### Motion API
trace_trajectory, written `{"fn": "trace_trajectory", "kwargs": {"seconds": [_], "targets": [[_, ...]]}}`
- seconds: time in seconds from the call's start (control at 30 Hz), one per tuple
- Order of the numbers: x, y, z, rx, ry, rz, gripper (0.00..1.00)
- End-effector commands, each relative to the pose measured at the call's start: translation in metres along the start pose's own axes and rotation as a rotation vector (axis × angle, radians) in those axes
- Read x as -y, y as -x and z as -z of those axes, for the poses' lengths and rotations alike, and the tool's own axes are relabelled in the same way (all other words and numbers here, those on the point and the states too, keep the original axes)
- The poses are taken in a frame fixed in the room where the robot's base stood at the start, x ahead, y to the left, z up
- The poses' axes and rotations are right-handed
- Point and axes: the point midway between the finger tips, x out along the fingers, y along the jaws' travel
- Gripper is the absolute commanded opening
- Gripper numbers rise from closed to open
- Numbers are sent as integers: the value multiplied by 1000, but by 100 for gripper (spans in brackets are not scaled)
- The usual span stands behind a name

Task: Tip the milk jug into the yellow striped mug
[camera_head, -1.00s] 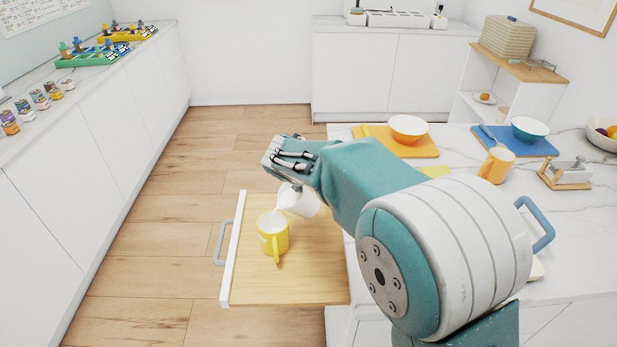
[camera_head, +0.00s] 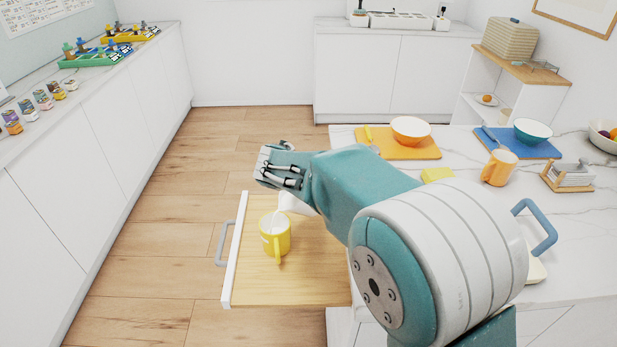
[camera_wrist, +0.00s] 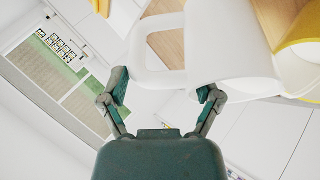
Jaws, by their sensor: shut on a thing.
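The yellow striped mug (camera_head: 275,238) stands upright on the pull-out wooden board, its handle toward me. The white milk jug (camera_head: 295,203) is tilted above it, its spout end over the mug's rim and mostly hidden behind my arm. In the wrist view the white jug (camera_wrist: 225,40) fills the upper middle, and the yellow mug (camera_wrist: 302,35) shows at the right edge. My gripper (camera_wrist: 163,93) is shut on the jug's handle (camera_wrist: 143,55). White shows at the mug's mouth; I cannot tell the milk's level.
The pull-out board (camera_head: 310,275) has bare room around the mug, with a white front edge and grey handle (camera_head: 222,243) at left. On the marble counter (camera_head: 465,165) are an orange board (camera_head: 425,150) with a bowl, a blue board (camera_head: 540,148) with a bowl, and an orange mug (camera_head: 498,167).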

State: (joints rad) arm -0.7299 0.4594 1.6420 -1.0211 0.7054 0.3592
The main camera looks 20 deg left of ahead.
Motion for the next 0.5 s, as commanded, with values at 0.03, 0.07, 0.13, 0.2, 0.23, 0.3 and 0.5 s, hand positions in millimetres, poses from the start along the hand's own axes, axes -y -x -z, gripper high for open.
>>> {"fn": "trace_trajectory", "kwargs": {"seconds": [0.03,0.07,0.13,0.2,0.23,0.3,0.5], "targets": [[0,1,1,-1,1,-2,21],[0,1,1,-1,1,-3,21],[0,2,1,-2,8,-16,21],[0,2,1,-1,9,-22,21],[0,2,1,-1,9,-22,21],[0,3,1,-1,14,-31,21],[0,4,2,0,22,-51,21]]}}
